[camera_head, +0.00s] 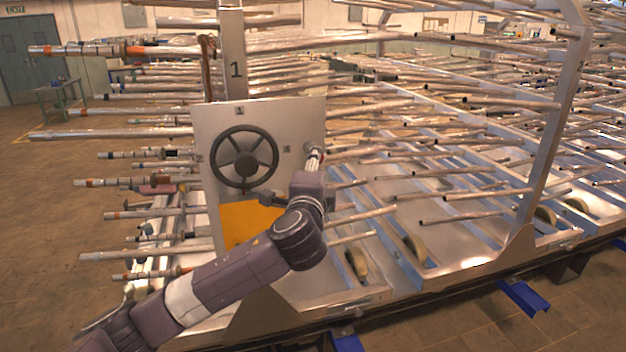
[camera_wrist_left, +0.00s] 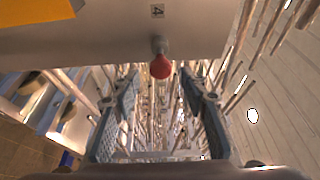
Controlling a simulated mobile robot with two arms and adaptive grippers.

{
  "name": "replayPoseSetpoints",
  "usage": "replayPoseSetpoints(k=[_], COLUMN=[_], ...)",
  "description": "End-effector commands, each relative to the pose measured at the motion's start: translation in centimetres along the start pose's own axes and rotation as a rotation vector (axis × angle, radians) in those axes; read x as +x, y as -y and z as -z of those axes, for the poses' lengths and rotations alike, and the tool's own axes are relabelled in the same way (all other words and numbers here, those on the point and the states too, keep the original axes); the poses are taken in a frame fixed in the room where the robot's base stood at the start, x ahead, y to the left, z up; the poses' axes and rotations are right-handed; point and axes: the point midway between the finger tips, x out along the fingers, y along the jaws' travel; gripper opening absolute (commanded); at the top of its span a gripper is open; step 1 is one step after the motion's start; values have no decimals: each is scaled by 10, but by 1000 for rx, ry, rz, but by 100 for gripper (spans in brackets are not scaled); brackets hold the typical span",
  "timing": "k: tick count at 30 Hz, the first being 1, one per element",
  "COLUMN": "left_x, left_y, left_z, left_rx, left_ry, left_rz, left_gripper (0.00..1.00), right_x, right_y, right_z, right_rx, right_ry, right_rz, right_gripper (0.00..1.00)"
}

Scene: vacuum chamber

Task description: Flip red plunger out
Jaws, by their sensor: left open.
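The red plunger (camera_wrist_left: 160,64) is a small red knob on a grey stem, standing out from the edge of a pale panel. It shows upper middle in the left wrist view, below a numbered label. My left gripper (camera_wrist_left: 159,84) is open, with one finger on each side of the picture and the plunger ahead, near the gap between the fingertips. No contact shows. In the head view my left arm reaches from the lower left to the right side of the panel (camera_head: 312,112). The plunger cannot be made out clearly there. My right gripper is out of view.
The panel carries a dark handwheel (camera_head: 244,157) and an orange patch (camera_head: 250,222). Many metal tubes stick out around it in a large frame, crowding the space on both sides. A slanted frame post (camera_head: 553,140) stands at the right. Open floor lies at the left.

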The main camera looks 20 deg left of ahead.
Motion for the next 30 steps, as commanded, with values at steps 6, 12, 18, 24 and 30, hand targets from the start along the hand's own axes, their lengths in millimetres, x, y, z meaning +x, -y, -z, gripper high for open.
replayPoseSetpoints(k=[6, 12, 18, 24, 30], left_x=[-43, -67, -73, -72, -70], left_y=[-1, -1, 0, 0, -7], left_z=[0, 0, 0, 0, 0], left_rx=[0, 1, 1, 1, -3], left_ry=[-2, -1, 1, 0, 1], left_rz=[-1, -2, -1, -1, -13], left_gripper=[40, 40, 40, 40, 40], right_x=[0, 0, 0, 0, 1], right_y=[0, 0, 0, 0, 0], right_z=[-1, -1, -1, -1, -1], right_rx=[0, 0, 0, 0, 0], right_ry=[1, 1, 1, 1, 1], right_rz=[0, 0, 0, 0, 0], right_gripper=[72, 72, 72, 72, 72])
